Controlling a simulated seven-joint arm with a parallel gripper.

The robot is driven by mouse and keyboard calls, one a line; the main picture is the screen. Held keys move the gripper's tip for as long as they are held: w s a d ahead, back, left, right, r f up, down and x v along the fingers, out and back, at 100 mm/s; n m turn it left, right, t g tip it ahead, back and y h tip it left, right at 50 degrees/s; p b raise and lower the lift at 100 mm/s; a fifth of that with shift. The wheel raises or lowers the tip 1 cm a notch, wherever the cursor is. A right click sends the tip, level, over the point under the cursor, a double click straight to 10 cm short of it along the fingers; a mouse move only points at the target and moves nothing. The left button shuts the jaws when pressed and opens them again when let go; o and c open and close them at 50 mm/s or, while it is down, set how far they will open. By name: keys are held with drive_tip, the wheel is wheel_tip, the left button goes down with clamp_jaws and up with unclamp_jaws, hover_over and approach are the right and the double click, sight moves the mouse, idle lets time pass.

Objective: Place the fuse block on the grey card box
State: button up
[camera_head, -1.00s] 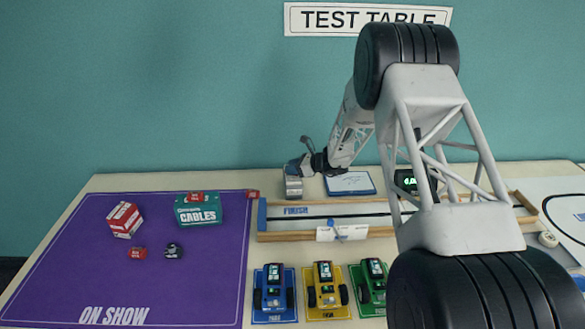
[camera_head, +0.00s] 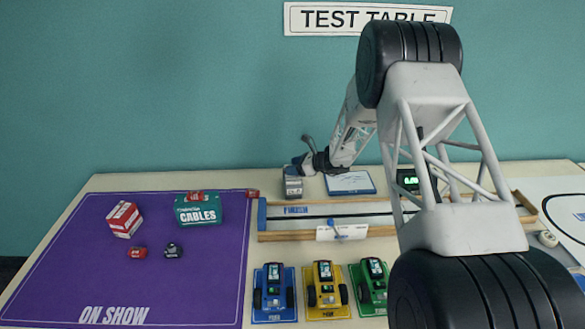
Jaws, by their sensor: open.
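A grey box-like thing (camera_head: 292,188) stands at the back of the table, left of the clipboard; it may be the grey card box. My gripper (camera_head: 293,171) is open and right over it, and it hides part of its top. I cannot tell whether they touch. No fuse block can be told for sure by its label. Small red blocks lie on the purple mat (camera_head: 137,253), on the green cables box (camera_head: 196,210) and at the mat's back right corner (camera_head: 252,193). A small dark block (camera_head: 173,250) lies on the mat.
A red and white box (camera_head: 124,220) stands on the purple mat (camera_head: 70,280). A wooden-edged track (camera_head: 380,209) runs in front of my gripper. A clipboard (camera_head: 350,183) lies behind it. Blue (camera_head: 274,292), yellow (camera_head: 326,290) and green (camera_head: 371,287) model cars stand in front.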

drive_tip(key=v, duration=1.1)
drive_tip(key=shift+d, duration=0.15)
drive_tip(key=shift+s, duration=0.1)
drive_tip(key=s+a+r+n+g+h, duration=0.25)
drive_tip(key=s+r+n, duration=0.35)
drive_tip(key=s+r, duration=0.6)
drive_tip(key=s+a+r+n+g+h, duration=0.1)
drive_tip(key=s+r+n+g+h, duration=0.15)
drive_tip(key=s+r+n, duration=0.9)
drive_tip(key=s+d+n+t+h, duration=0.1)
drive_tip(key=s+d+n+h, duration=0.1)
drive_tip(key=s, duration=1.5)
drive_tip(key=s+d+n+t+h, duration=0.1)
drive_tip(key=s+d+h, duration=0.3)
drive_tip(key=s, duration=1.3)
drive_tip(key=shift+s+d+r+n+h, duration=0.2)
drive_tip(key=shift+s+d+n+h, duration=0.15)
drive_tip(key=shift+n+h, duration=0.5)
